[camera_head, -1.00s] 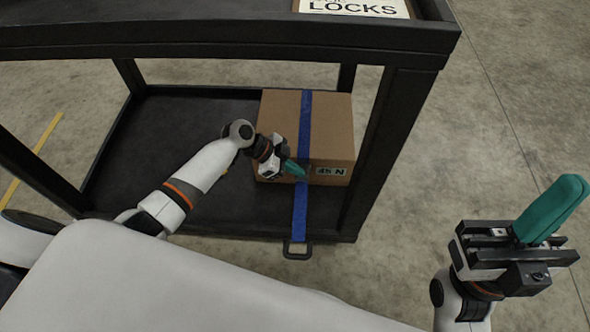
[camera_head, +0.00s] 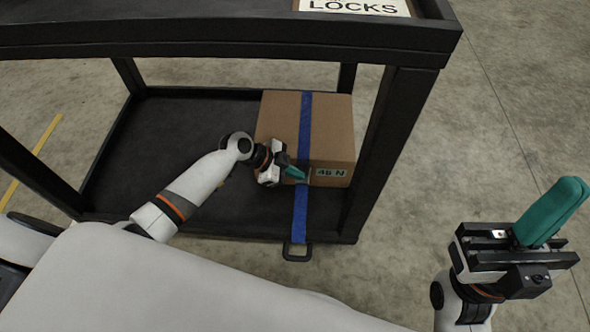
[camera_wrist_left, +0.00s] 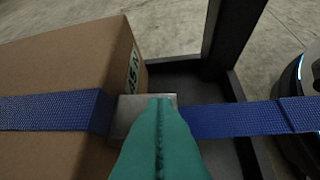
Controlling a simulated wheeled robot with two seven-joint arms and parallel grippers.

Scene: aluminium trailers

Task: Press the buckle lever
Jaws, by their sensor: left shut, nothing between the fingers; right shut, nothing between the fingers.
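A blue strap (camera_head: 306,118) runs over a cardboard box (camera_head: 333,130) and down its front to the lower shelf's edge. A grey metal buckle (camera_wrist_left: 130,112) sits on the strap at the box's edge in the left wrist view, partly hidden by my fingers. My left gripper (camera_head: 296,173) is shut and empty, its teal fingertips over the buckle on the front of the box. The teal fingers also show in the left wrist view (camera_wrist_left: 160,140); I cannot tell whether they touch it. My right gripper (camera_head: 553,211) is shut and empty, raised at the right, away from the box.
The box stands on the dark lower shelf (camera_head: 150,130) of a black cart, with bare shelf to its left. A cart post (camera_head: 385,135) stands close right of the box. The upper shelf (camera_head: 200,40) lies above. A black loop (camera_head: 297,252) hangs at the strap's lower end.

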